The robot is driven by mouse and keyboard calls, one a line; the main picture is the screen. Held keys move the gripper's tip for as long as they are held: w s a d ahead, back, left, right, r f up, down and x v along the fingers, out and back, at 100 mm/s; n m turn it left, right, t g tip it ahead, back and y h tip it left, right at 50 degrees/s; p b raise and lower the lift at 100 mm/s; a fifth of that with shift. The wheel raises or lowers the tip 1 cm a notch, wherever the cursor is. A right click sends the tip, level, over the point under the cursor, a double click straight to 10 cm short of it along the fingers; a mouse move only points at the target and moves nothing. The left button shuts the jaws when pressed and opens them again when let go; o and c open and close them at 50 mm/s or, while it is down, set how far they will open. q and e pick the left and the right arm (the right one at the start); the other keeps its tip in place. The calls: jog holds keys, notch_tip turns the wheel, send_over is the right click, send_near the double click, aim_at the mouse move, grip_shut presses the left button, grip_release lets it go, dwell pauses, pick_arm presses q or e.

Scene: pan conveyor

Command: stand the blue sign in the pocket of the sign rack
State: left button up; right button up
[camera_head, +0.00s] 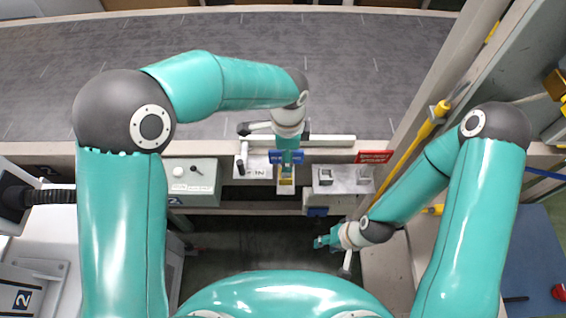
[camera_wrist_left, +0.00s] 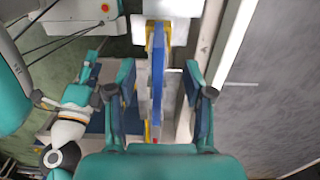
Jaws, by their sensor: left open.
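The blue sign (camera_head: 273,157) is at the inner edge of the conveyor in the head view, partly covered by my left gripper (camera_head: 287,165). In the left wrist view the blue sign (camera_wrist_left: 190,82) is a thin upright strip between the two spread fingers of my left gripper (camera_wrist_left: 160,103). Gaps show on its sides, and I cannot tell whether any finger touches it. A yellow and white holder shows just below the gripper in the head view; I cannot tell whether it is the sign rack. My right gripper (camera_head: 325,241) is low, right of centre; its jaw opening is too small to read.
A grey bracket with two raised blocks (camera_head: 343,178) stands right of the left gripper, with a red sign (camera_head: 375,156) beyond it. A white control box (camera_head: 190,182) is at the left. The grey conveyor surface (camera_head: 380,75) is clear behind.

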pick_arm(q)
notch_tip(320, 180, down, 4)
jog(key=shift+s+a+f+p, duration=0.1)
jog(key=shift+a+p, duration=0.05)
jog(key=shift+p, duration=0.25)
jog(key=shift+c, duration=0.3)
grip_shut()
